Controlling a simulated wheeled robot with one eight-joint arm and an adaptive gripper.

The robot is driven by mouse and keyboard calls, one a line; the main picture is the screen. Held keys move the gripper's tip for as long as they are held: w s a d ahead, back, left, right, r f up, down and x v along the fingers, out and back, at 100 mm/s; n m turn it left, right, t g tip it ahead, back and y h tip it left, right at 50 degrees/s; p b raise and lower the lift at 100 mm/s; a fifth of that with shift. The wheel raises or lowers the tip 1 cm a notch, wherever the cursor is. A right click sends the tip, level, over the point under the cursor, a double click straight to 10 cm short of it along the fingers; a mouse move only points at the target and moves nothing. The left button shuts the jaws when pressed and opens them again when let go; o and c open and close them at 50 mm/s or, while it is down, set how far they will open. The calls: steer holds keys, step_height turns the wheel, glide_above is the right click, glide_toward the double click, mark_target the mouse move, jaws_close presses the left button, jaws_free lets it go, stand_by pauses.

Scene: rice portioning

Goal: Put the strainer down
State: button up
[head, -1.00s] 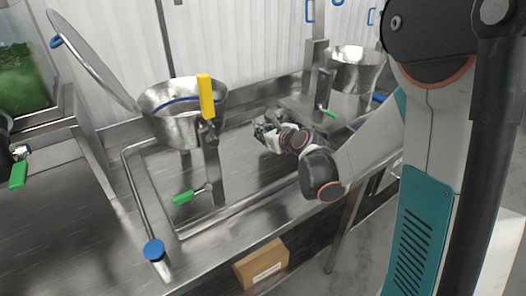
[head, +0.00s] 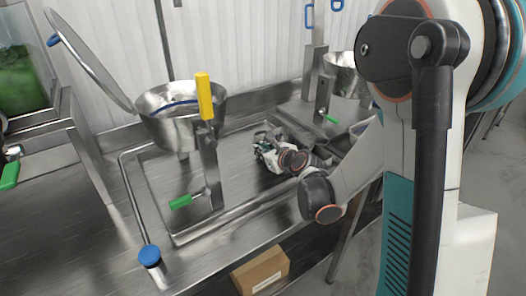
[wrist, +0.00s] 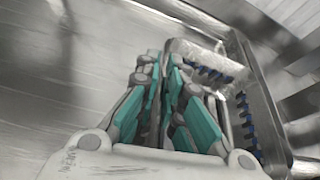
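My gripper (head: 262,140) is low over the right part of the steel tray top, right of the yellow-handled post. In the wrist view its teal-padded fingers (wrist: 162,72) are drawn close together, with only a narrow gap. A metal piece with dark blue marks (wrist: 205,58) lies just beyond the fingertips, inside the tray corner. I cannot tell whether it is the strainer, or whether it touches the fingers. No strainer can be clearly made out in the head view.
A metal pot (head: 178,128) with a raised lid (head: 88,62) stands at left, beside a yellow handle (head: 204,97) and a green-handled valve (head: 181,202). A second pot (head: 345,76) stands behind at right. The tray's raised rim (wrist: 262,110) is close to my gripper.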

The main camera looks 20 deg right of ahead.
steer(key=shift+o, duration=0.6)
steer(key=shift+r, duration=0.1)
steer(key=shift+s+d+r+p, duration=0.1)
steer(key=shift+s+r+p, duration=0.1)
steer(key=shift+p, duration=0.1)
steer(key=p+v, duration=0.3)
steer(key=v, duration=0.8)
steer(key=shift+s, duration=0.25)
stand_by(0.3)
